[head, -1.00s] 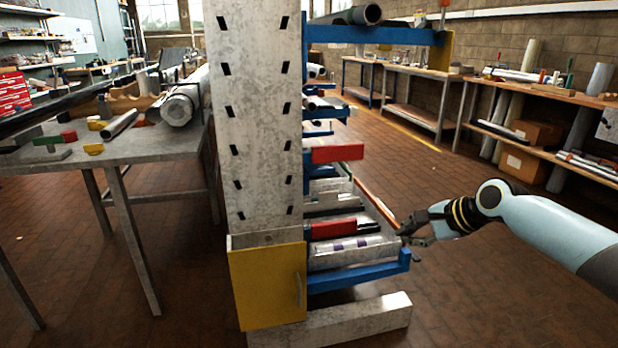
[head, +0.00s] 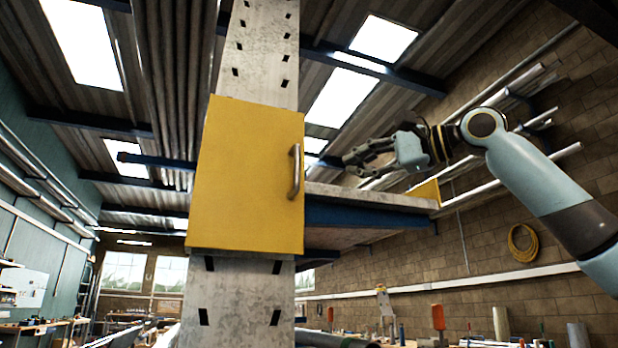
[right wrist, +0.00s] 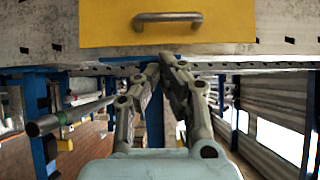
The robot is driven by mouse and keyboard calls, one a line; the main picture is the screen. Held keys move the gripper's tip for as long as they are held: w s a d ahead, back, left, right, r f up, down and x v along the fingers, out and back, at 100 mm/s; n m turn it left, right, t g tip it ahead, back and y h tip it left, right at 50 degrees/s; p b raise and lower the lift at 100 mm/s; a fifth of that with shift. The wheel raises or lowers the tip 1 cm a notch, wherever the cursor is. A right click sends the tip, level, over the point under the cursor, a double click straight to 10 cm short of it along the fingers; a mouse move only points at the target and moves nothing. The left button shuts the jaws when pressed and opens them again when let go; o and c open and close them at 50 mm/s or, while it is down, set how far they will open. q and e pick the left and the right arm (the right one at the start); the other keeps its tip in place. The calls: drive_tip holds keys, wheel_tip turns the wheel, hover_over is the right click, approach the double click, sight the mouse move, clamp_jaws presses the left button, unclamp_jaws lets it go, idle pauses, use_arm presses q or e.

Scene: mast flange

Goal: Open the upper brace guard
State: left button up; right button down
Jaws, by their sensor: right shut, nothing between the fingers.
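The upper brace guard (head: 246,175) is a yellow panel lying across the front of the grey perforated mast (head: 236,295), looking closed. Its grey bar handle (head: 295,171) stands upright near the right edge. My right gripper (head: 350,163) is to the right of the handle, apart from it, with its fingers together and empty. In the right wrist view the yellow guard (right wrist: 225,22) crosses the top, with its handle (right wrist: 167,19) just beyond the shut fingertips (right wrist: 167,60). My left gripper is not in view.
A rack arm with a blue side and grey top (head: 365,214) juts right from the mast, below my right gripper, with a yellow end plate (head: 426,192). In the right wrist view a grey tube (right wrist: 70,116) lies left of my gripper.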

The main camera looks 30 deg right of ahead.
drive_tip(key=p+x, duration=0.4)
drive_tip(key=x, duration=0.6)
drive_tip(key=shift+w+f+p, duration=0.15)
drive_tip(key=shift+w+p, duration=0.1)
drive_tip(key=shift+p, duration=0.15)
